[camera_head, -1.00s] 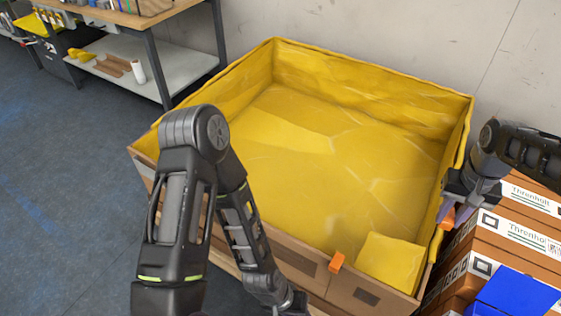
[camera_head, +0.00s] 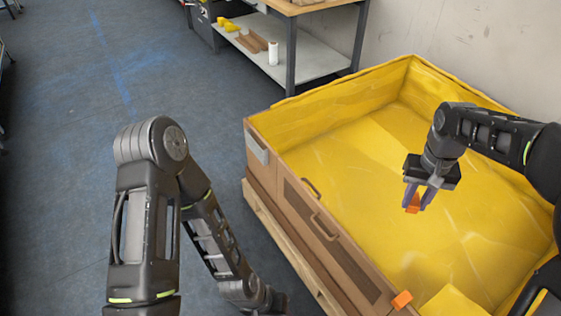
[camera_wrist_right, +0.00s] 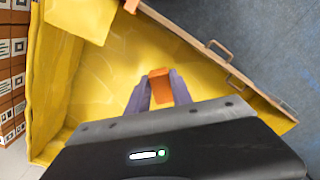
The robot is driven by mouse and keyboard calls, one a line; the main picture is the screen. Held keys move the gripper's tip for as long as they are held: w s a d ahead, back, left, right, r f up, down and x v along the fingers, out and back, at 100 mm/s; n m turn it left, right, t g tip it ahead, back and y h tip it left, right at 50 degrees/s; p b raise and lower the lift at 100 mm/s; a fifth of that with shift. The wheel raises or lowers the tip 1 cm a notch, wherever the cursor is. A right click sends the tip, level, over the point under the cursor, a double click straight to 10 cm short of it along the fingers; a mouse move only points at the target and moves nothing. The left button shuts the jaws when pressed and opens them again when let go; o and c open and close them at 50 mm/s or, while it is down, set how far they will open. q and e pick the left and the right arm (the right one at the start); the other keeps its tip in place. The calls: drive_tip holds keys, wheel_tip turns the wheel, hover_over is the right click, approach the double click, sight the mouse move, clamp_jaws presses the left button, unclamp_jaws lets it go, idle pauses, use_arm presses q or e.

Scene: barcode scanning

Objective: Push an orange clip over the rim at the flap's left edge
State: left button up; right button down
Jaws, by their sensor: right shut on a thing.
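My right gripper (camera_head: 418,196) is shut on an orange clip (camera_head: 412,204) and holds it above the inside of the yellow-lined crate. The held clip also shows between the fingertips in the right wrist view (camera_wrist_right: 159,73). A second orange clip (camera_head: 401,300) sits on the crate's front rim, beside the yellow flap (camera_head: 452,302) at the lower right. In the right wrist view that second clip (camera_wrist_right: 131,5) and the flap (camera_wrist_right: 83,15) lie at the top edge. My left arm hangs in front of the crate; its gripper's fingers are not visible.
The crate (camera_head: 257,150) has brown side walls with handles and stands on a wooden pallet (camera_head: 262,213). A workbench (camera_head: 300,72) with a lower shelf stands behind it. Boxes with printed labels (camera_wrist_right: 12,80) stand beside the crate. Blue-grey floor is clear at the left.

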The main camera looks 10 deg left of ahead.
idle(0.5)
drive_tip(key=s+f+p, duration=0.4)
drive_tip(key=f+p, duration=0.1)
drive_tip(key=f, duration=0.5)
